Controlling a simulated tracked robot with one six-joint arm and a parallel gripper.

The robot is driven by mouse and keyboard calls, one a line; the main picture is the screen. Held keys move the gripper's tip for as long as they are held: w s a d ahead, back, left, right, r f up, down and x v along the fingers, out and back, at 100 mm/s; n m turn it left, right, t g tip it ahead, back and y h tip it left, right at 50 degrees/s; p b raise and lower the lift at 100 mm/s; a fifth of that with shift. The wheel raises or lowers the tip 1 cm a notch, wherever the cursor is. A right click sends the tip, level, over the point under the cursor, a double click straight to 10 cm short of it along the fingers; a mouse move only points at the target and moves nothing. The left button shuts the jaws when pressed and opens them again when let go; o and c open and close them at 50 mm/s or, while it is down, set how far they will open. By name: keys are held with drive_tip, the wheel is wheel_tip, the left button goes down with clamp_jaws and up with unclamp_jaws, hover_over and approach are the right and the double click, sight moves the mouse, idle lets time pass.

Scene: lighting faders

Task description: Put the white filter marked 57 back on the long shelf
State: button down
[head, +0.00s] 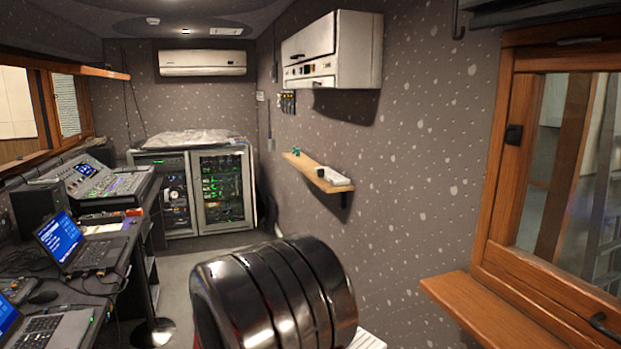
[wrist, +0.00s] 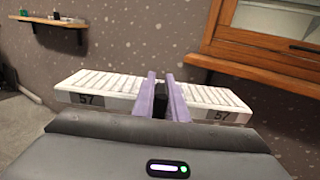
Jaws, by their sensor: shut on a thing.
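The white filter marked 57 (wrist: 100,84) is a long, ribbed white slab with dark 57 labels on its front edge. My gripper (wrist: 165,98) has its two purple fingers shut on the middle of it, so it sticks out on both sides. In the wrist view it lies slightly tilted, lower at the right. In the head view only a white corner of it (head: 368,341) shows at the bottom, behind my dark arm. A long narrow wooden shelf (head: 316,174) is on the right wall; in the wrist view it (wrist: 48,21) is at the upper left, apart from the filter.
The wall shelf bears a small green item (head: 296,151) and a white block (head: 333,176). A white cabinet (head: 333,50) hangs above it. A wooden ledge (head: 500,306) juts out below the window at right. A desk with laptops (head: 80,245) lines the left. Grey floor is open beyond my arm.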

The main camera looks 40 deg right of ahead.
drive_tip(key=w+a+f+n+t+y, duration=0.2)
drive_tip(key=w+a+f+t, duration=0.3)
drive_tip(key=a+f, duration=0.5)
drive_tip(key=w+a+f+n+t+y, duration=0.2)
drive_tip(key=w+a+f+n+t, duration=0.3)
drive_tip(key=a+f, duration=0.6)
drive_tip(key=w+a, duration=0.2)
drive_tip(key=a, duration=0.5)
drive_tip(key=shift+w+a+f, duration=0.25)
drive_tip(key=shift+w+a, duration=0.05)
drive_tip(key=shift+a, duration=0.1)
